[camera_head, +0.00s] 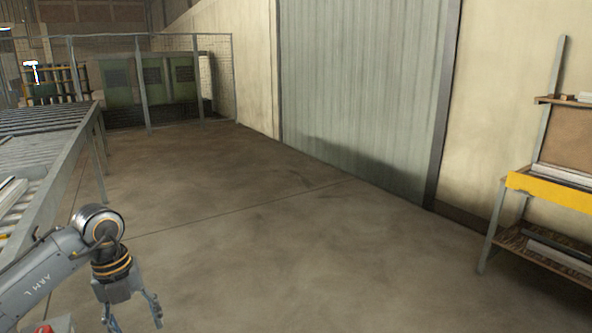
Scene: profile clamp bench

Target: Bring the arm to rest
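My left gripper (132,316) hangs at the lower left of the head view, over the bare concrete floor. Its two fingers point down and stand apart, with nothing visible between them. My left arm (45,279) comes in from the left edge and bends down at the wrist. It passes in front of the near part of the roller table. My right arm and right gripper are not in view.
A roller table (85,133) with light profiles runs along the left edge, close to my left arm. A shelf rack with a yellow beam (550,190) stands at the right. A mesh fence (146,95) encloses green machines at the back. The floor (290,250) between is clear.

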